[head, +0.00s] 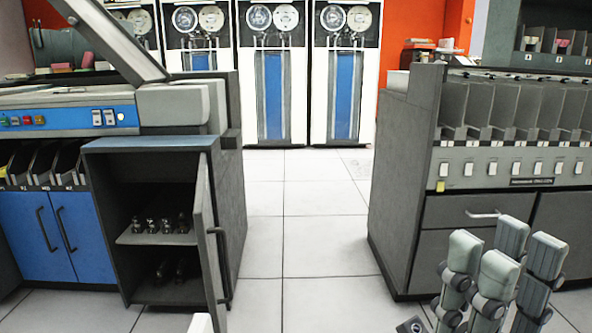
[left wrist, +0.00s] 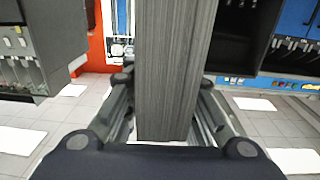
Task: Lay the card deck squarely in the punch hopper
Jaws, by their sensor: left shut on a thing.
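I cannot make out a card deck in either view, nor clearly pick out the punch hopper. A grey machine with a blue control panel (head: 70,118) and a raised lid (head: 112,38) stands at the left in the head view. My left gripper (left wrist: 167,120) is shut on a dark grey, grained slab (left wrist: 170,65). The slab looks like the open cabinet door (head: 208,235). The left gripper is not clearly visible in the head view. My right gripper (head: 506,255) is open and empty at the lower right, in front of the grey sorter cabinet (head: 405,195).
The dark cabinet (head: 143,212) stands open, with several small dark items (head: 163,225) on its shelf (head: 155,239). Blue cupboard doors (head: 58,235) are left of it. Tape drives (head: 275,85) line the back. Tiled floor (head: 318,230) lies clear between the cabinets.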

